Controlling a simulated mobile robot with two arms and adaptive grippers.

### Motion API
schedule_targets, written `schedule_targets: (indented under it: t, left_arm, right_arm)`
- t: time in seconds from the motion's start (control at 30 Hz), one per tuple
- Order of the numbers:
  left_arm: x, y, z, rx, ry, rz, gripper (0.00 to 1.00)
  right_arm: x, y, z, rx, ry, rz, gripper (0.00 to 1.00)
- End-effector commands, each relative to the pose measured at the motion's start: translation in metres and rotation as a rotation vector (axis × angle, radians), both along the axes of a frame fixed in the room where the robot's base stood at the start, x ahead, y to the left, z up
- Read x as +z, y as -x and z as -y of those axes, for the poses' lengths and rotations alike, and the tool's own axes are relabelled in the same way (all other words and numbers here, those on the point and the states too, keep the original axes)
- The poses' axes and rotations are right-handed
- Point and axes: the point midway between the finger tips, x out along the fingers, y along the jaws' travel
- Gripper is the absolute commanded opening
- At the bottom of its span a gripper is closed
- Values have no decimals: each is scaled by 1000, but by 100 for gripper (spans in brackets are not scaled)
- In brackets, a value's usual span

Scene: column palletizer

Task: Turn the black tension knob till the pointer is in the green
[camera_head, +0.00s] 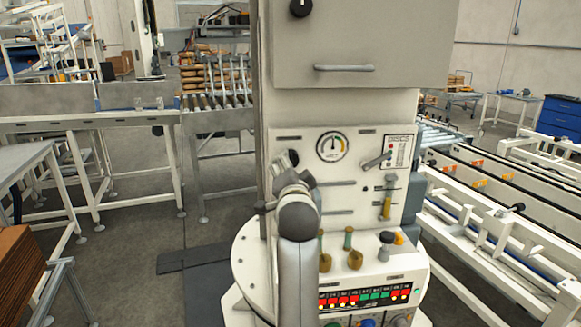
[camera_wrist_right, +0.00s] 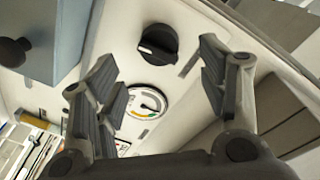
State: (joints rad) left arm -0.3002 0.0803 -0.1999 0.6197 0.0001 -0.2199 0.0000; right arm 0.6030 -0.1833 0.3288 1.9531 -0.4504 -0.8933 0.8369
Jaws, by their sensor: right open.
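The black tension knob (camera_wrist_right: 158,43) shows in the right wrist view, on the pale machine panel beside the round gauge (camera_wrist_right: 147,105). The gauge also shows in the head view (camera_head: 332,147). It has a white face with coloured arcs; its pointer is too small to read surely. My right gripper (camera_wrist_right: 158,58) is open, its fingers spread left and right of the knob and nearer the camera, with nothing between them. In the head view my right gripper (camera_head: 290,172) is in front of the panel, left of the gauge, and largely hides the knob. My left gripper is out of view.
A crank lever (camera_head: 378,160) sticks out right of the gauge. Below stand small levers (camera_head: 354,257) and a console with lit buttons (camera_head: 365,298). A grey cabinet (camera_head: 360,45) with a handle overhangs the panel. Conveyor rails (camera_head: 490,215) run along the right.

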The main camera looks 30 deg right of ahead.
Motion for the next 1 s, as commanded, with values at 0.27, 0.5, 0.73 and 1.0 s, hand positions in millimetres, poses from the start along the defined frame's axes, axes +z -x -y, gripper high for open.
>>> schedule_targets:
  t: [0.27,0.5,0.73,1.0]
  left_arm:
    - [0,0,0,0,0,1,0]
    - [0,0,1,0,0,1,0]
    - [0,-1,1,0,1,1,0]
    - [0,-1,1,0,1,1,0]
  right_arm:
    - [0,10,-5,-1,-1,0,66]
    - [0,10,-5,-1,0,0,66]
    - [-2,10,-5,0,2,-6,66]
    - [-90,38,-28,94,127,-266,66]
